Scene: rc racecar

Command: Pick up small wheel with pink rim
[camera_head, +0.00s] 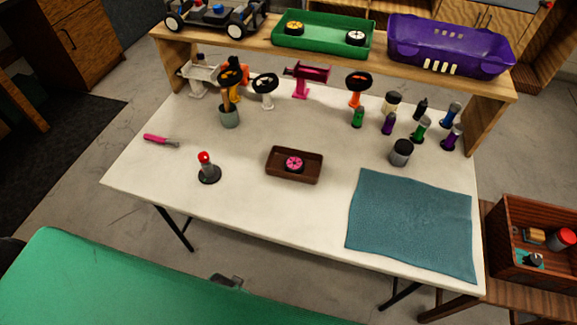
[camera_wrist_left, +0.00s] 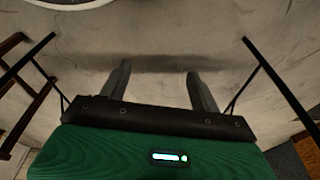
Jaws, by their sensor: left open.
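The small wheel with the pink rim (camera_head: 294,163) lies in a small brown tray (camera_head: 281,176) near the middle of the white table. The wheel is dark around its pink centre. My left gripper (camera_wrist_left: 160,85) shows in the left wrist view with its two fingers apart and nothing between them. It points at the grey floor, away from the tray, and the wheel is not in that view. My right gripper is not in view.
Bottles and a dark cup (camera_head: 401,152) stand behind the mat. A wooden shelf (camera_head: 385,66) spans the back. Table space around the tray is clear.

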